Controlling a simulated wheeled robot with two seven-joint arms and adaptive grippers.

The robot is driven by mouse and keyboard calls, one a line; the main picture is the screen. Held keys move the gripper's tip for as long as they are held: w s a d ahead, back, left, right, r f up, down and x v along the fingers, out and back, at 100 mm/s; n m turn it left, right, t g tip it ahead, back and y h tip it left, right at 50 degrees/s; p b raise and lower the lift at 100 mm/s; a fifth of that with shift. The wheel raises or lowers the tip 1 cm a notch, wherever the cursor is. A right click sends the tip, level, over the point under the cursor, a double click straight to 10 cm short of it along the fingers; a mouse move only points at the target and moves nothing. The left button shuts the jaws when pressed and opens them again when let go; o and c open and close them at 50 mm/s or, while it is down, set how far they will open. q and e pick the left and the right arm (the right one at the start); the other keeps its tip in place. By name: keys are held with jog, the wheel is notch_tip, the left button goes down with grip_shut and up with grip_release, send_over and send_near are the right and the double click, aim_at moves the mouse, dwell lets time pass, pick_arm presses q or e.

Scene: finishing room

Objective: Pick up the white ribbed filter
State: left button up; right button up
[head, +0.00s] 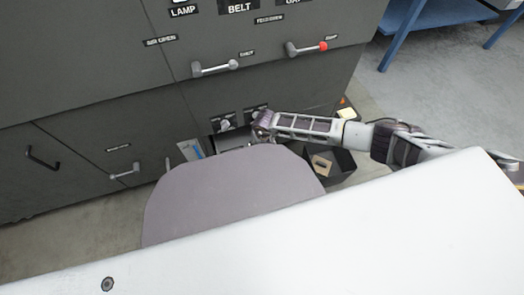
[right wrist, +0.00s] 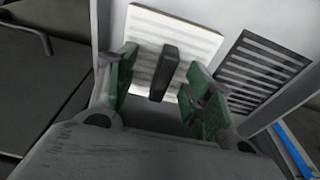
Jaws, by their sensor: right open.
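The white ribbed filter (right wrist: 147,30) stands upright in the right wrist view, with a dark block-like handle (right wrist: 164,72) in front of its face. My right gripper (right wrist: 160,88) is open, with one green-padded finger on each side of the handle. The handle is between the fingers, and I cannot tell whether either finger touches it. In the head view my right gripper (head: 262,130) is low at the front of the dark grey machine (head: 90,60). The filter cannot be made out there. My left gripper is not in view.
A slatted vent (right wrist: 262,66) is right of the filter. Lever handles (head: 215,68) and a red-tipped one (head: 306,48) stick out above my right gripper. A black bin (head: 344,164) is on the floor under my right arm. A blue bench (head: 425,18) stands at the back right.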

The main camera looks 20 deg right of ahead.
aim_at(262, 147)
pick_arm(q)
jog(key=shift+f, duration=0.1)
pick_arm(e)
jog(key=shift+s+d+f, duration=0.1)
jog(key=shift+s+f, duration=0.45)
grip_shut()
jog(key=r+p, duration=0.1)
jog(key=r, duration=0.2)
jog(key=r+p, duration=0.1)
jog(key=r, duration=0.1)
jog(key=r+p, duration=0.2)
jog(key=r, duration=0.1)
jog(key=shift+w+r, duration=0.3)
jog(key=shift+w, duration=0.05)
jog(key=shift+r+p, duration=0.3)
jog(key=shift+r, duration=0.6)
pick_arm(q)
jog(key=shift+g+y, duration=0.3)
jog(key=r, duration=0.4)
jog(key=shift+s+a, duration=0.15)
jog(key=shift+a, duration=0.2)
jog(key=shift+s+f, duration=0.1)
pick_arm(e)
jog(key=shift+r, duration=0.1)
